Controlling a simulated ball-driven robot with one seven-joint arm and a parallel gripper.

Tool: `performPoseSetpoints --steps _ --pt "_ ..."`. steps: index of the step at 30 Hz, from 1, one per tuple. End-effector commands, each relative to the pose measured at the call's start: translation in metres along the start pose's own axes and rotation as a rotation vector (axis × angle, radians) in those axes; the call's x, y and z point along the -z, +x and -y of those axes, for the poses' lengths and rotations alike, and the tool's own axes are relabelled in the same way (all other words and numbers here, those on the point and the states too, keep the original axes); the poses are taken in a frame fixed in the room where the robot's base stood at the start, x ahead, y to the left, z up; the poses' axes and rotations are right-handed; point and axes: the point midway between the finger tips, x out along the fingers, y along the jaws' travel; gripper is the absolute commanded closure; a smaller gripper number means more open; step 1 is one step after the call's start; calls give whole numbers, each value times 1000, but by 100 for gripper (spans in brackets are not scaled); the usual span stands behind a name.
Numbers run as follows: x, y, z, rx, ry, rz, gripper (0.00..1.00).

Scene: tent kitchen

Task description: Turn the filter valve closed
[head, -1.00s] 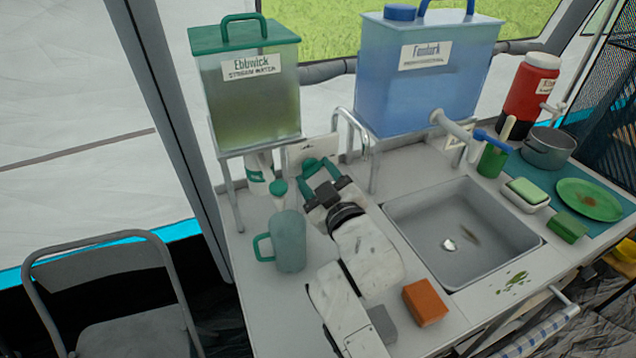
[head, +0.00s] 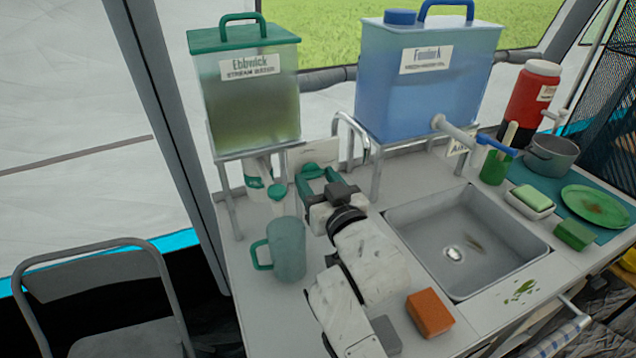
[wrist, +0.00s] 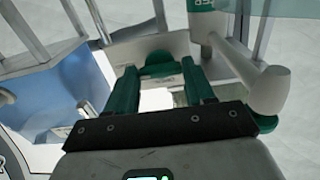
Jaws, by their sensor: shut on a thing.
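A small green knob or handle (wrist: 160,65) sits in front of a white panel (wrist: 150,44), between the tips of my gripper's green fingers; I take it as the filter valve. My gripper (head: 318,172) is shut on it, and the wrist view shows a finger on each side. Much of the knob is hidden in the head view, and its exact setting is not readable. A white cylinder with a green label (head: 258,172) stands left of my gripper, under the green-lidded stream water tank (head: 250,95). Its white spout with a green end (wrist: 270,92) is close to my right finger in the wrist view.
A teal mug (head: 288,250) stands close to the left of my arm. The blue tank (head: 425,90) on its metal stand is at the back right, with the sink (head: 465,245) before it. An orange sponge (head: 430,313) lies right of my arm.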

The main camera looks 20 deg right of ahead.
Motion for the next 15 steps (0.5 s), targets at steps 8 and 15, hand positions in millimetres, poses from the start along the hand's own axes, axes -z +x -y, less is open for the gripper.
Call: performPoseSetpoints --steps 8,15 --pt "-1 0 0 1 5 3 77" --pt "-1 0 0 1 4 2 29"
